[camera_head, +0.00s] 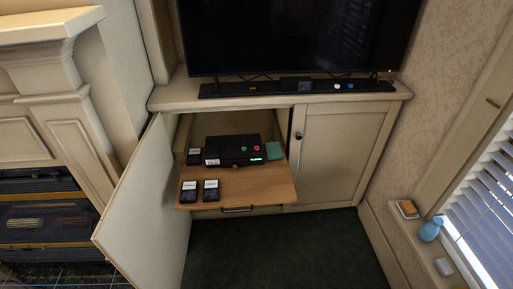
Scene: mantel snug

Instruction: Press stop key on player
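A black player (232,149) sits on a pulled-out wooden shelf (250,190) of the cabinet under the television. Its top carries a green key (244,149) and a red key (257,148); I cannot read any labels on them. A small display (257,159) on its front glows green, its text too small to read for certain. Neither of my grippers shows in the head view, and nothing touches the player.
Two dark cassettes with white labels (189,191) (211,190) lie at the shelf's front left, another dark item (194,156) behind. A teal block (274,151) is right of the player. The open cabinet door (145,205) stands left; the right door (340,150) is closed. Floor in front is clear.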

